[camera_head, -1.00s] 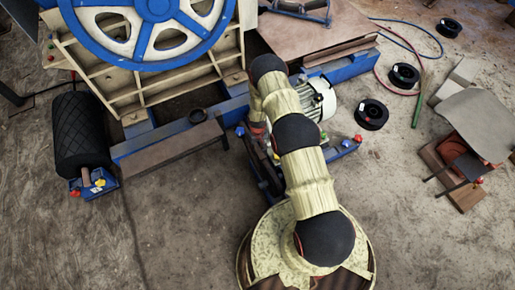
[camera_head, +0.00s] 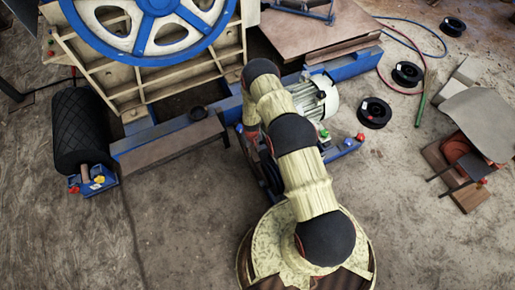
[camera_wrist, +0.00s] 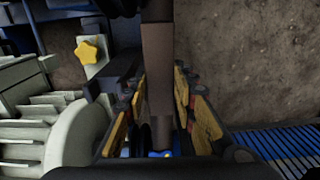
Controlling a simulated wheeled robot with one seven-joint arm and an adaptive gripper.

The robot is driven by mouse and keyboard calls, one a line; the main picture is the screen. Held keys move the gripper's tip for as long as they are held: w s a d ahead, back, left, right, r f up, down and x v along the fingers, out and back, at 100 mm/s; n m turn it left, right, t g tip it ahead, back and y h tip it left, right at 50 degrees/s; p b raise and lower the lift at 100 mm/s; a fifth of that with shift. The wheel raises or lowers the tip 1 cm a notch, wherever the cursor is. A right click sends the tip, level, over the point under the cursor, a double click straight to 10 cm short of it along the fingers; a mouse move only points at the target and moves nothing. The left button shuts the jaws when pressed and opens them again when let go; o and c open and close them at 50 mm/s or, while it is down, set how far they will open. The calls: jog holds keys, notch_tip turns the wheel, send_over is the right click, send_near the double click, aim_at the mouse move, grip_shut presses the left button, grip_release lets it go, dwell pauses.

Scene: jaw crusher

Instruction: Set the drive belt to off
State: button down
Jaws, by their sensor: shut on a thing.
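In the wrist view, my gripper (camera_wrist: 160,95) has its two yellow-padded fingers closed on either side of a dark brown flat bar or strap (camera_wrist: 157,55). The bar runs from the top of the view down between the fingers. I cannot tell whether it is the drive belt or a lever. In the head view, my arm hides the gripper and what it holds. The pale motor (camera_head: 320,97) stands right of my arm, and its finned body (camera_wrist: 45,130) shows at the left of the wrist view.
The crusher's blue and white wheel (camera_head: 150,25) is at the upper left. A yellow star knob (camera_wrist: 91,50) stands left of the bar. A black roller (camera_head: 80,130) lies at the left, and cable spools (camera_head: 374,112) are at the right. The front floor is mostly clear.

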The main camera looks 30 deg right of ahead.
jog(key=shift+a+f, duration=0.45)
jog(key=shift+a, duration=0.05)
jog(key=c, duration=1.5)
grip_release()
jog(key=shift+a, duration=0.15)
jog(key=shift+o, duration=0.2)
notch_tip(320, 180, up, 12)
jog(key=shift+s, duration=0.1)
